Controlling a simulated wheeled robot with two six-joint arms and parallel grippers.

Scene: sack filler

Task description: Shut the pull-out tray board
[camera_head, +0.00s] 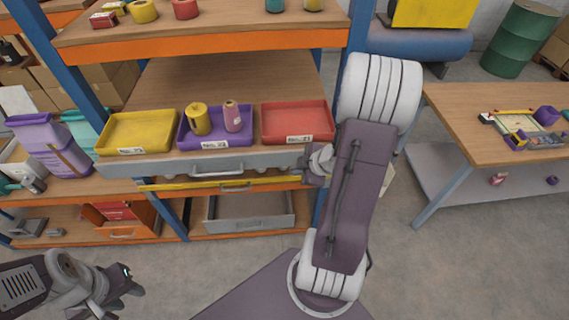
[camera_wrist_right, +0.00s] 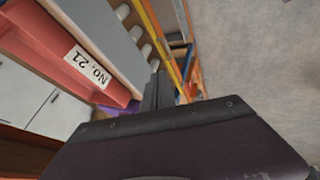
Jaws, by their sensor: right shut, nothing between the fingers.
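The pull-out tray board (camera_head: 240,161) stands out from the shelf rack, with a grey front and a bar handle (camera_head: 217,172) at its middle. It carries a yellow tray (camera_head: 137,128), a purple tray (camera_head: 186,138) and a red tray (camera_head: 297,117). My right gripper (camera_head: 304,166) is shut and empty at the right end of the grey front. In the right wrist view its fingers (camera_wrist_right: 158,92) are beside the grey front (camera_wrist_right: 108,40); whether they touch it I cannot tell. My left gripper (camera_head: 128,282) is low at the left, away from the board; its jaw state is unclear.
A yellow spool (camera_head: 199,119) and a pink bottle (camera_head: 232,117) stand in the purple tray. Below the board are a yellow-edged shelf and a grey drawer (camera_head: 250,220). A blue post (camera_head: 353,45) rises behind my right arm. A wooden table (camera_head: 480,108) stands at right.

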